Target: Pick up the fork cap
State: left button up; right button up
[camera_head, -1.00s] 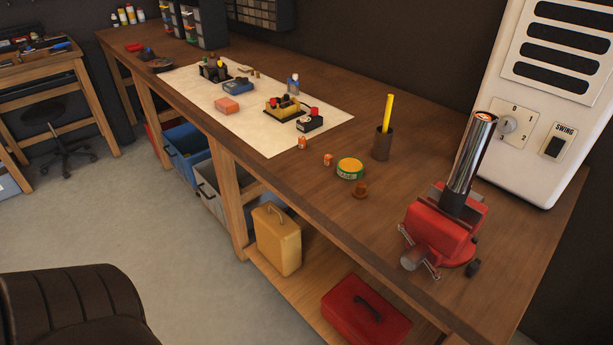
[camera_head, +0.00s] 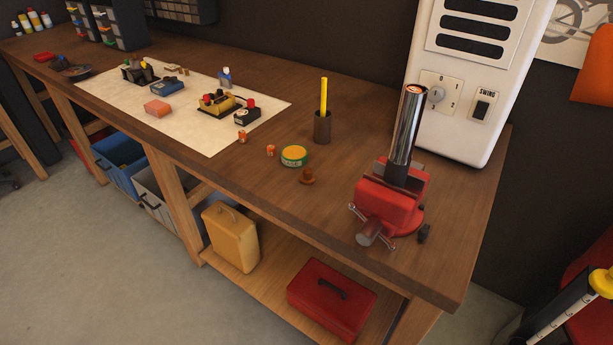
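The vise holds a shiny fork tube (camera_head: 406,125) that leans slightly to the right. Neither of my grippers is in view.
A brown holder (camera_head: 322,128) with a yellow stick stands behind the tin. A white heater-like unit (camera_head: 475,90) stands at the back right. A pale mat (camera_head: 190,115) carries several small parts. A red toolbox (camera_head: 330,298) sits on the lower shelf.

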aim_at(306, 178)
jog(key=z, duration=0.2)
jog(key=i+j+z, duration=0.1)
jog(key=j+z, duration=1)
jog(key=j, duration=1.55)
